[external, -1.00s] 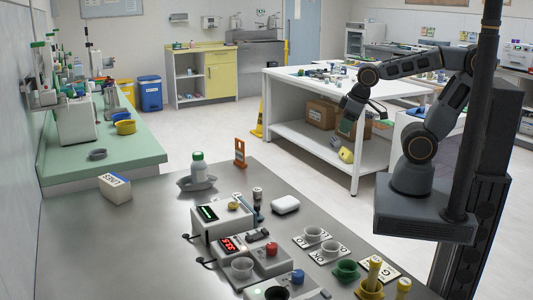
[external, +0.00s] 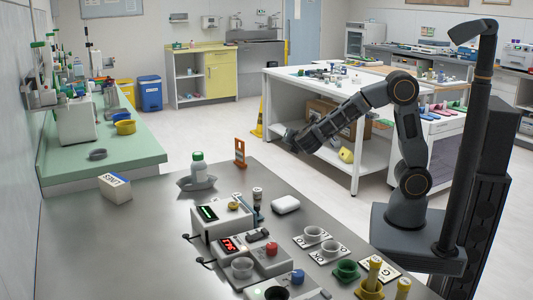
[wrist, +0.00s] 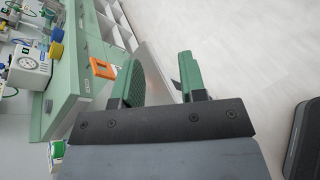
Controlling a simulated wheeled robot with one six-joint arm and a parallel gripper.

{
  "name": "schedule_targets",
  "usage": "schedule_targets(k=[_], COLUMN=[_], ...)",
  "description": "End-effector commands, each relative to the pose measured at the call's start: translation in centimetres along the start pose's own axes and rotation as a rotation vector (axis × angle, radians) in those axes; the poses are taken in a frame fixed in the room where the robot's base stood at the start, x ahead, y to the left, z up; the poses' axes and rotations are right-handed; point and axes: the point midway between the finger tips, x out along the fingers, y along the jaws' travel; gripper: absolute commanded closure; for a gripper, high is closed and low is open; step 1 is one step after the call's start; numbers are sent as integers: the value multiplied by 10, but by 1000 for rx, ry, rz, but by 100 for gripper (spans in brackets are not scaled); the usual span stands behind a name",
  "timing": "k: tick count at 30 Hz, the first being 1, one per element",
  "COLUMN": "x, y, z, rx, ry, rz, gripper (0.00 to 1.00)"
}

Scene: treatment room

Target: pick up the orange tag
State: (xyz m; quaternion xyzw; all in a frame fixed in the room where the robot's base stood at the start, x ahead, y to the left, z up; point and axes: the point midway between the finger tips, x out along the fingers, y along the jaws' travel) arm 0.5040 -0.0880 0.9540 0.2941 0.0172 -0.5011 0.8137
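The orange tag (external: 240,152) stands upright at the far edge of the steel table, with a pale patch on its face. In the wrist view an orange piece with a hollow middle, which looks like the tag (wrist: 102,68), shows left of my fingers. My gripper (external: 292,141) is in the air to the right of the tag, apart from it and above the floor beyond the table. In the wrist view my gripper (wrist: 162,80) has its two green fingers spread with nothing between them.
On the steel table (external: 150,235) a white-and-green bottle (external: 198,167) stands left of the tag. Devices with displays (external: 222,217) and several cups are nearer. A white shelved table (external: 357,155) is behind my arm. Open floor lies between the tables.

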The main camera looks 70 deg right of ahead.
Motion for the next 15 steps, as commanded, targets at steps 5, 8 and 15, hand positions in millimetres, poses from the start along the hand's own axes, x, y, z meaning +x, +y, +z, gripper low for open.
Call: schedule_targets(k=[5,8,15], x=[18,18,24], y=[40,57,80], z=[-63,-86,-109], rx=[-325,-441,-557], ry=[-118,-166,-221], rz=[243,341,447], gripper=[62,62,62])
